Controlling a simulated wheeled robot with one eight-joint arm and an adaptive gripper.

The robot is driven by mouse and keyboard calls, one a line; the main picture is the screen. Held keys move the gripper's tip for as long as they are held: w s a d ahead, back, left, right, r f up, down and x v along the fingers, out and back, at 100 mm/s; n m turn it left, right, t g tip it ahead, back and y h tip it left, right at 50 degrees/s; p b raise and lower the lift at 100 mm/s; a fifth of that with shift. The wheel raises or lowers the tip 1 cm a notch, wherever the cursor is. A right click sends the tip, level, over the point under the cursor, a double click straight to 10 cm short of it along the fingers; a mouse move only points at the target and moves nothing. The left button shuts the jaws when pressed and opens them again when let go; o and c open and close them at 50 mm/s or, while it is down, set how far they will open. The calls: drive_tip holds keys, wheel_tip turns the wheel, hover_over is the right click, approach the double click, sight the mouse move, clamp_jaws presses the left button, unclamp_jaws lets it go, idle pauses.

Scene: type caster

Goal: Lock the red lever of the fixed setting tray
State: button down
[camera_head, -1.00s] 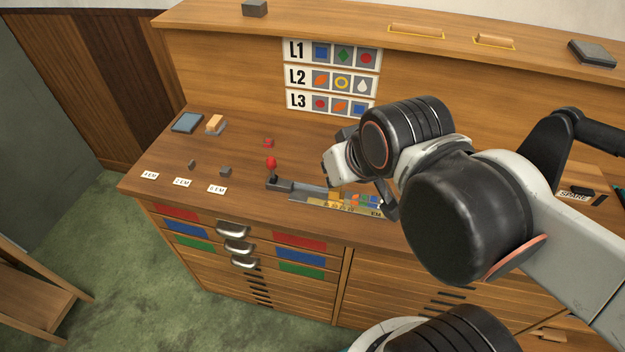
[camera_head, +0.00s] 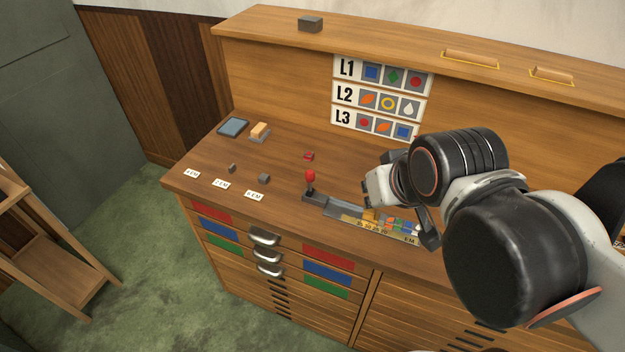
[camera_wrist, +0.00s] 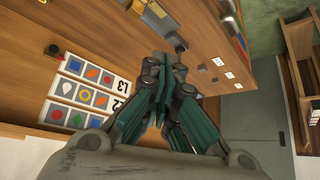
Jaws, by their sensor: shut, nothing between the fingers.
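The red lever (camera_head: 310,177) stands upright, its red knob on a dark stem, at the left end of the grey setting tray (camera_head: 342,209). The tray lies along the front of the wooden bench top, with small coloured pieces (camera_head: 393,223) in its right part. My gripper is over the right part of the tray in the head view, right of the lever and apart from it; its fingertips are hidden there. In the wrist view my gripper (camera_wrist: 160,92) has its fingers together and empty. The tray's end shows at the top of the wrist view (camera_wrist: 150,14); the red knob is not clear there.
A small red block (camera_head: 309,156) lies behind the lever. Grey blocks (camera_head: 264,179), white labels (camera_head: 222,183), an orange-topped block (camera_head: 260,130) and a blue-grey pad (camera_head: 233,127) lie to the left. A sign panel (camera_head: 380,98) is on the back board. Drawer handles (camera_head: 266,254) project below.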

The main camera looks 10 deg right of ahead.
sight(310, 182)
drive_tip(key=w+d+r+m+g+y+p, duration=0.1)
drive_tip(key=w+r+m+g+p, duration=0.3)
drive_tip(key=w+m, duration=0.6)
drive_tip(key=w+d+f+m+g+y+p, duration=0.1)
drive_tip(key=w+d+f+m+g+p, duration=0.1)
drive_tip(key=w+f+m, duration=0.4)
drive_tip(key=w+d+m+p, duration=0.1)
drive_tip(key=w+m+p, duration=0.1)
drive_tip(key=w+m, duration=0.1)
drive_tip(key=shift+f+g+y, duration=0.4)
drive_tip(key=shift+w+f, duration=0.1)
drive_tip(key=a+f+b, duration=0.2)
drive_tip(key=a+f, duration=0.4)
drive_tip(key=f, duration=0.3)
drive_tip(key=shift+w+f, duration=0.25)
drive_tip(key=shift+w, duration=0.1)
